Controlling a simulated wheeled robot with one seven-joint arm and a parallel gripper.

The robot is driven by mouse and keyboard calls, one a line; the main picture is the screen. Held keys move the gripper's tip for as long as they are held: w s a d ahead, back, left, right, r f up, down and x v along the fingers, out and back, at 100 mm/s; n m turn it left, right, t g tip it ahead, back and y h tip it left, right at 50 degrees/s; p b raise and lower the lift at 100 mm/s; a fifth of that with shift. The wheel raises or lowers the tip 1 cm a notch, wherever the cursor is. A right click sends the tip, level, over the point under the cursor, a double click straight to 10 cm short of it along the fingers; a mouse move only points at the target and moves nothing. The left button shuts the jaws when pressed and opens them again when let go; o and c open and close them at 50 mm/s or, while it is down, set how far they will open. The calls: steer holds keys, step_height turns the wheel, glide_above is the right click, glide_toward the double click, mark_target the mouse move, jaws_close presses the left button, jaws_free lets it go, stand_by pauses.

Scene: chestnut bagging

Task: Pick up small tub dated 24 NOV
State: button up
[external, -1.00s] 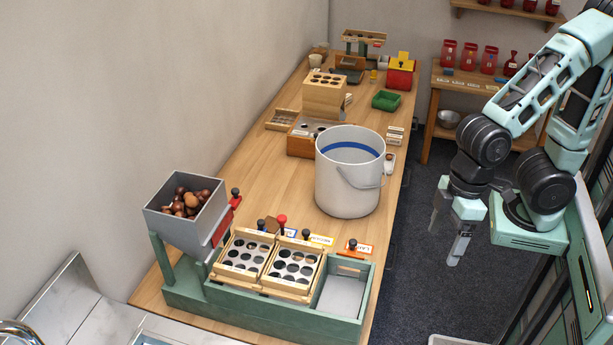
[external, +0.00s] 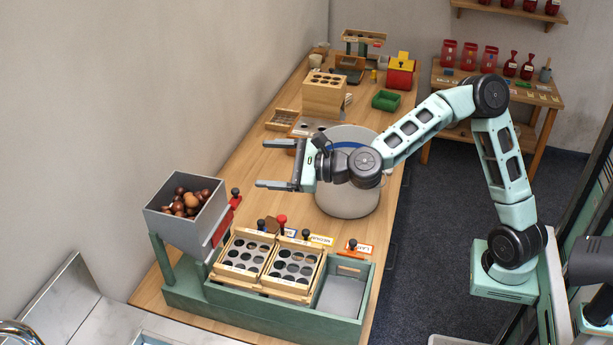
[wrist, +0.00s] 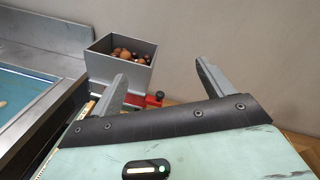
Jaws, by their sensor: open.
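I cannot make out a small tub dated 24 NOV in either view; no date is legible. My gripper (external: 268,164) is open and empty, its two fingers pointing left over the table, left of the white bucket (external: 347,200). In the wrist view my gripper (wrist: 160,72) shows both fingers spread with nothing between them. My arm and gripper hide part of the bucket and part of the wooden box behind it.
A grey hopper of chestnuts (external: 167,217) stands at the front left; the hopper also shows in the wrist view (wrist: 103,68). A green sorting stand (external: 262,318) holds trays with round holes. A wooden block (external: 325,99) and a green tray (external: 386,101) stand farther back.

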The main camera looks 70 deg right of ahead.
steer(key=w+d+m+h+b, duration=0.25)
steer(key=d+m+h, duration=0.35)
steer(key=d+m, duration=0.5)
steer(key=n, duration=0.2)
glide_toward(266, 222)
steer(key=x, duration=0.2)
steer(key=shift+w+d, duration=0.1)
steer(key=shift+w, duration=0.2)
steer(key=shift+w+d+f, duration=0.1)
steer(key=shift+w+f, duration=0.1)
steer(key=shift+f, duration=0.1)
steer(key=shift+w+d, duration=0.1)
steer(key=shift+w, duration=0.25)
steer(key=shift+r+x, duration=0.1)
steer(key=shift+x, duration=1.5)
steer(key=shift+r+x, duration=0.15)
steer(key=shift+x, duration=1.4)
steer(key=c, duration=1.2)
